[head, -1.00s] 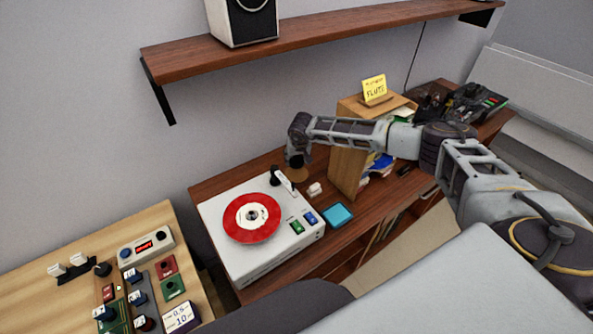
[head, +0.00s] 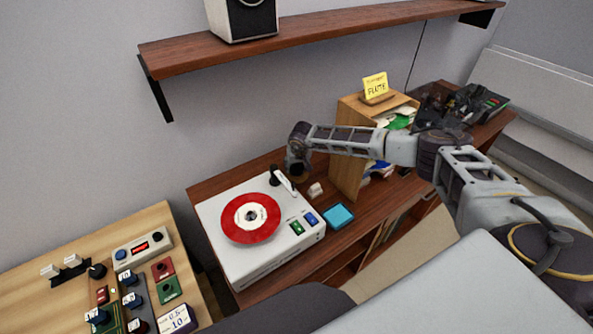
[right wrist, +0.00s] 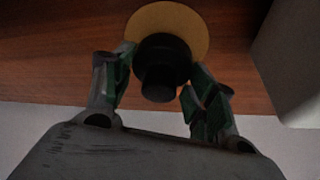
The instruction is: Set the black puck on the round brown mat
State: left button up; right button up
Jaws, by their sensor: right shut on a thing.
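The black puck (right wrist: 162,52) shows in the right wrist view as a dark disc with a narrower round part. It is between the fingers of my right gripper (right wrist: 160,68), which is shut on it. The round brown mat (right wrist: 184,18) lies on the wooden top behind the puck, partly covered by it. Whether the puck touches the mat I cannot tell. In the head view my right gripper (head: 296,164) points down behind the record player, over the mat's place. The puck is not clear there. My left gripper is not in view.
The record player (head: 270,262) with a red record (head: 250,218) stands close in front of the gripper. A wooden box (head: 349,165) stands further right. A shelf (head: 320,32) hangs above.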

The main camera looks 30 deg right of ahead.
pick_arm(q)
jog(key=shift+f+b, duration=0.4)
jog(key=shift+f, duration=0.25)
pick_arm(e)
jog(key=shift+f, duration=0.95)
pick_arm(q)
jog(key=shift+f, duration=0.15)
pick_arm(e)
jog(key=shift+f, duration=0.15)
jog(key=o, duration=1.1)
jog(key=shift+o, duration=0.2)
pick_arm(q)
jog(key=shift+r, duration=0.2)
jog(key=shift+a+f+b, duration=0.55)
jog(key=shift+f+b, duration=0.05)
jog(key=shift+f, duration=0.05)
pick_arm(e)
jog(key=v, duration=1.2)
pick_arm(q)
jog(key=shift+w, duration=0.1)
